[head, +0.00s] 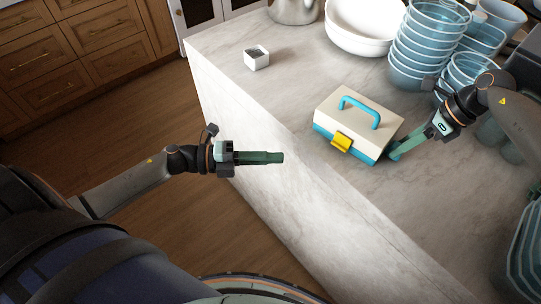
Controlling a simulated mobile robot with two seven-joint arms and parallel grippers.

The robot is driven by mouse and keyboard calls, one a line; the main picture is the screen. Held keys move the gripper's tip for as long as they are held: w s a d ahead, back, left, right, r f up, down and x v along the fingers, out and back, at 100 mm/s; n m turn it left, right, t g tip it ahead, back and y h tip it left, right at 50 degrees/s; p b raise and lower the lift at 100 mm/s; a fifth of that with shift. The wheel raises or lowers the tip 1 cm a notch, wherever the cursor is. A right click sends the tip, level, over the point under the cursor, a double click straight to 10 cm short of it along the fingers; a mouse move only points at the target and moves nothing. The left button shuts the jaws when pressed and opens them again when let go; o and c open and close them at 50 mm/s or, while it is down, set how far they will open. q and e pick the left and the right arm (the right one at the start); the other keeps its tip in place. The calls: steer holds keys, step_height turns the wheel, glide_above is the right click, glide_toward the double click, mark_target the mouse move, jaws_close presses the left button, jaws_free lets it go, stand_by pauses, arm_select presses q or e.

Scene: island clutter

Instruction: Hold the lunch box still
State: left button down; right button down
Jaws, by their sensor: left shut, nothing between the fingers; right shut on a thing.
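The lunch box (340,112) stands on the marble island near its front edge. It has a cream lid, a blue base, a blue handle (360,106) on top and a yellow latch (341,142) on the front. My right gripper (396,152) is at the right end of the box, shut on it; the exact contact of the fingers is partly hidden. My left gripper (281,158) is shut and empty, out over the floor side of the island edge, to the left of the box and apart from it.
A small white square container (257,60) stands at the back left of the island (290,90). White bowls (362,38), a metal pot (294,8) and stacked blue tubs (425,45) crowd the back and right. The countertop left of the box is clear.

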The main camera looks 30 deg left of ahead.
steer(key=shift+s+f, duration=0.2)
steer(key=shift+f, duration=0.1)
steer(key=c, duration=0.8)
jaws_free()
steer(key=o, duration=0.5)
steer(key=shift+w+r, duration=0.1)
steer(key=shift+w, duration=0.05)
steer(key=shift+c, duration=0.2)
steer(key=shift+r, duration=0.1)
steer(key=v, duration=1.2)
steer(key=shift+w, duration=0.15)
steer(key=shift+r, duration=2.95)
